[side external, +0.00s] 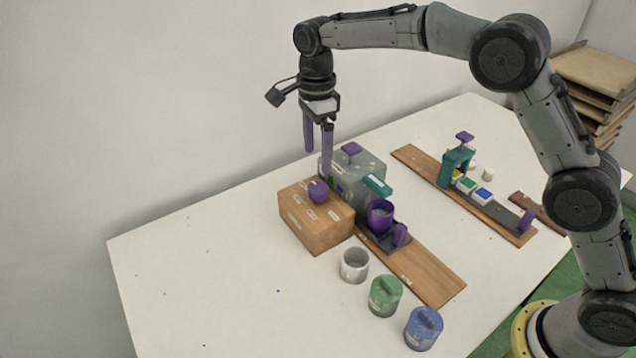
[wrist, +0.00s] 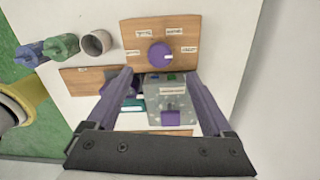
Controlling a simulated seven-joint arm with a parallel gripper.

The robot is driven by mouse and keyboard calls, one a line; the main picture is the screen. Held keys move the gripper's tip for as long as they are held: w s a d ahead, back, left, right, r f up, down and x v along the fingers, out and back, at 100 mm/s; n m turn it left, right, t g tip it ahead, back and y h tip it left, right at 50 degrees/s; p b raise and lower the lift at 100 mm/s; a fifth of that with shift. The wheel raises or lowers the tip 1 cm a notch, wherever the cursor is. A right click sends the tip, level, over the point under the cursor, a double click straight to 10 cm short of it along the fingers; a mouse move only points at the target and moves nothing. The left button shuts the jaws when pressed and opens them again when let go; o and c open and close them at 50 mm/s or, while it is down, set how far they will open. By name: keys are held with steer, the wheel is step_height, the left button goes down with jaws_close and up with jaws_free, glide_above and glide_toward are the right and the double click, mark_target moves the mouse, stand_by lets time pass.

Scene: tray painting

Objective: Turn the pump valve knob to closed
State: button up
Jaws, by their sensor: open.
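The purple pump valve knob (side external: 317,192) sits on top of a wooden box (side external: 313,232) with small white labels around it. In the wrist view the round knob (wrist: 159,54) shows on the labelled wooden panel (wrist: 190,33), with a pale pointer mark toward its right side. The label text is too small to read surely. My gripper (side external: 318,161) is open and empty, with its purple fingers pointing down above the knob and apart from it. In the wrist view the spread fingers (wrist: 158,72) end just short of the knob.
A grey speckled machine (side external: 343,182) with a teal spout (side external: 377,185) stands behind the box. A purple cup (side external: 380,217) stands under the spout. White (side external: 354,265), green (side external: 385,297) and blue (side external: 424,328) pots line the front. The table's left side is clear.

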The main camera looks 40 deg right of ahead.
mark_target(318, 187)
step_height(318, 187, down, 9)
steer(key=shift+s+r, duration=0.1)
steer(key=shift+s, duration=0.05)
steer(key=shift+c, duration=0.2)
jaws_close()
stand_by(0.4)
